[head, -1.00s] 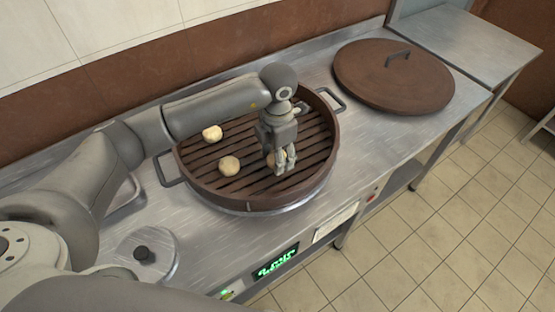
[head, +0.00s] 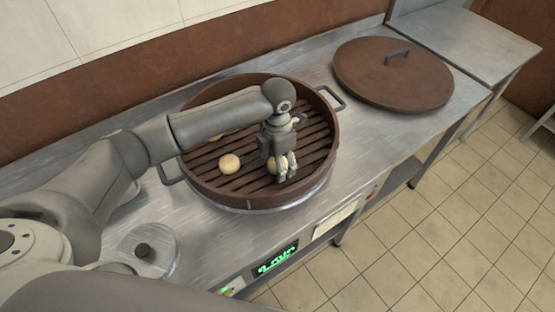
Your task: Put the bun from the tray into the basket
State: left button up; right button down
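The round brown basket (head: 250,194) with a slatted floor sits on the steel counter. One pale bun (head: 230,163) lies on its slats, left of my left gripper. Another bun (head: 217,138) lies farther back, mostly hidden by my arm. My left gripper (head: 281,174) points down inside the basket, right of centre. A third bun (head: 273,164) shows at its fingers and is partly covered by them. I cannot tell whether the fingers grip it. No tray with a bun is clearly visible. My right gripper is out of view.
A large brown lid (head: 390,80) with a handle lies on the counter to the right of the basket. A small round steel lid (head: 146,254) with a dark knob is at the front left. The basket's side handles stick out. The counter between basket and large lid is clear.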

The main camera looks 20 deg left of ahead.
pick_arm(q)
jog(key=shift+r, duration=0.65)
notch_tip(320, 180, up, 11)
jog(key=b, duration=0.1)
dwell(0.4)
